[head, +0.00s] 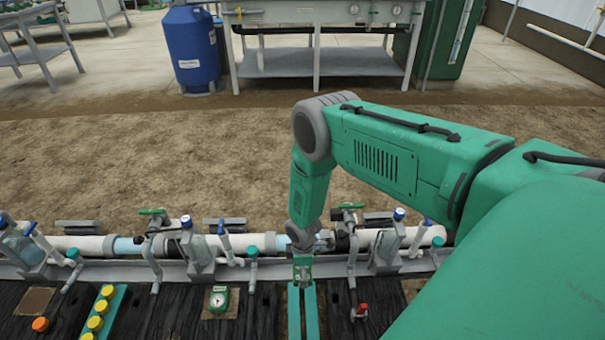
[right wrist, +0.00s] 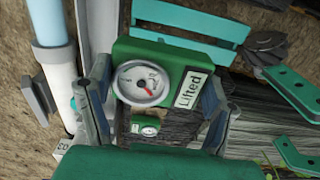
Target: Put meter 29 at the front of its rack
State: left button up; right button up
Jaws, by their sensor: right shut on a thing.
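In the right wrist view a green meter (right wrist: 178,56) with a round white dial and a white label reading "Lifted" is between the fingers of my right gripper (right wrist: 155,92). No number 29 is readable on it. The gripper is shut on this meter. In the head view my right gripper (head: 302,264) hangs at the pipe line, over the far end of a teal two-strip rack (head: 302,312). The held meter is small there. A second green meter (head: 219,301) sits on the dark slatted bench, left of the rack. My left gripper is not in view.
A white pipe (head: 258,242) with valves runs along the back of the bench (head: 170,312). A teal strip with yellow caps (head: 97,318) lies left, near an orange knob (head: 40,324). A red-topped fitting (head: 361,311) stands right of the rack.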

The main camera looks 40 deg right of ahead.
jog(key=shift+a+f+b, duration=0.15)
jog(key=shift+f+b, duration=0.25)
jog(key=shift+f, duration=0.15)
jog(key=shift+a+f+b, duration=0.15)
jog(key=shift+f+b, duration=0.25)
jog(key=shift+f, duration=0.1)
jog(key=shift+d+f+b, duration=0.15)
jog(key=shift+f+b, duration=0.45)
jog(key=shift+f, duration=0.3)
jog(key=shift+d+f+b, duration=0.1)
jog(key=shift+f+b, duration=0.5)
jog(key=shift+f, duration=0.3)
jog(key=shift+a+f+b, duration=0.1)
jog(key=shift+f+b, duration=0.45)
jog(key=shift+f, duration=0.65)
jog(key=shift+f+b, duration=0.35)
jog(key=shift+f, duration=1.25)
jog(key=shift+s+f, duration=0.1)
